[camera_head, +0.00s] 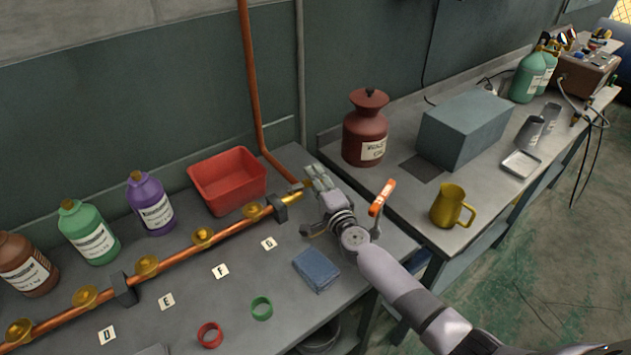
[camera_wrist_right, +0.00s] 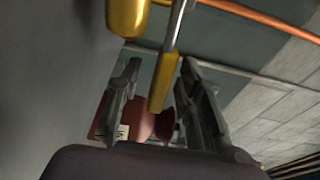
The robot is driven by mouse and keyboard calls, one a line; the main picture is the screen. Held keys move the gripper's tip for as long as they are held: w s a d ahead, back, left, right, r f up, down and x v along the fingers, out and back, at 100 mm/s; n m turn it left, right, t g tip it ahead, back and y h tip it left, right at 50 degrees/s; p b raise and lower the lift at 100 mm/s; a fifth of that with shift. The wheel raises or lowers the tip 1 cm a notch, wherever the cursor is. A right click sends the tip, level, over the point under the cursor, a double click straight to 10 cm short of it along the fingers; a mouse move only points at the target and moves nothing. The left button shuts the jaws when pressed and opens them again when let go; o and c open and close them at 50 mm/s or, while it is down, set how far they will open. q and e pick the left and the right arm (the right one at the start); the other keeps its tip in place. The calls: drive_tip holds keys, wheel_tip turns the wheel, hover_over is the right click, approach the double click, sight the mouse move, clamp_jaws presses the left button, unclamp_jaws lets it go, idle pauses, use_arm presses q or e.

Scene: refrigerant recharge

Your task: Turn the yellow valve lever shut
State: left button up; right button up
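The yellow valve lever (camera_wrist_right: 163,82) shows in the right wrist view as a metal bar with a yellow sleeve. It hangs between the two fingers of my right gripper (camera_wrist_right: 160,68), which are apart, with a gap visible on each side. A rounded yellow part (camera_wrist_right: 127,14) is beside the bar at the top. In the head view my right gripper (camera_head: 316,180) is at the right end of the copper pipe (camera_head: 182,258) and hides most of the lever there. My left gripper is not in view.
A red bin (camera_head: 228,182) stands behind the pipe. Brass fittings (camera_head: 203,237) sit along the pipe. A brown oil can (camera_head: 366,130) stands on the neighbouring bench.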

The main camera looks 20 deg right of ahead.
drive_tip(key=shift+c, duration=0.3)
clamp_jaws()
idle(0.6)
